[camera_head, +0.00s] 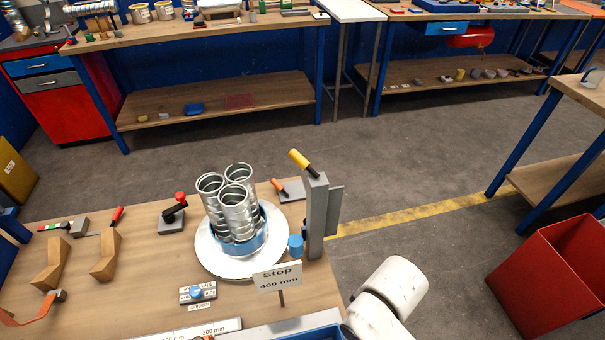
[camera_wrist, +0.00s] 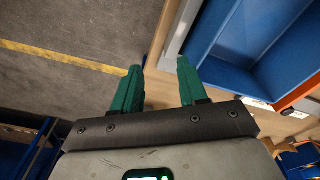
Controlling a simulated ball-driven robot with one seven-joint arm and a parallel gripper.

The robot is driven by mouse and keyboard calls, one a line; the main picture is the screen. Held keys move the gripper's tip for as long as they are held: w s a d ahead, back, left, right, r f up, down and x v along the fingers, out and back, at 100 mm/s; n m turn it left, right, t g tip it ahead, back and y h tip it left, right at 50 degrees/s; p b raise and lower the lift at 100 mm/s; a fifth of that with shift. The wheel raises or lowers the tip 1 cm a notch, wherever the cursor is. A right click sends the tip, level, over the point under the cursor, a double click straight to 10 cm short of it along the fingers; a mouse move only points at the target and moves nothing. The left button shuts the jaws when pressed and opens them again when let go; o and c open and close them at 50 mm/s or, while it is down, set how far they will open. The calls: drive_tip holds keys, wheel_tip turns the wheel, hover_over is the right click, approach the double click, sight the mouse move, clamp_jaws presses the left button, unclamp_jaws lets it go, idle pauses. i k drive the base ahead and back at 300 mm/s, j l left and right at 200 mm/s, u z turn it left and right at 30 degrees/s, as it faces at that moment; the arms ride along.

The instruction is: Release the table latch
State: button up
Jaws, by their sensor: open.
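A round white turntable (camera_head: 209,257) sits on the wooden workbench (camera_head: 140,290). A blue ring (camera_head: 262,240) on it holds several upright spiral duct pieces (camera_head: 235,205). A red-knobbed lever on a grey base (camera_head: 173,222) stands at the turntable's left. An orange-handled piece on a grey plate (camera_head: 291,190) lies behind it at the right. No label marks either as the latch, so I cannot tell which it is. My gripper (camera_wrist: 158,65) shows in the wrist view with its two green fingers apart and nothing between them. It is out of the head view.
A grey post with a yellow handle (camera_head: 316,215) rises right of the turntable. A "Stop 400 mm" sign (camera_head: 277,280) stands in front. A blue tray (camera_wrist: 255,45) is at the wrist view's upper right. A red bin (camera_head: 550,270) stands on the floor.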

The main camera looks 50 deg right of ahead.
sight(274, 182)
drive_tip(key=i+j+z, duration=0.1)
drive_tip(key=z, duration=0.2)
drive_tip(key=j+z, duration=0.35)
drive_tip(key=l, duration=0.4)
drive_tip(key=i+l, duration=0.15)
drive_tip(key=l, duration=0.25)
drive_tip(key=i+l+u, duration=0.1)
drive_tip(key=l, duration=0.35)
drive_tip(key=i+l, duration=0.15)
drive_tip(key=l, duration=0.25)
drive_tip(key=i+l+u, duration=0.25)
drive_tip(key=i+l, duration=0.75)
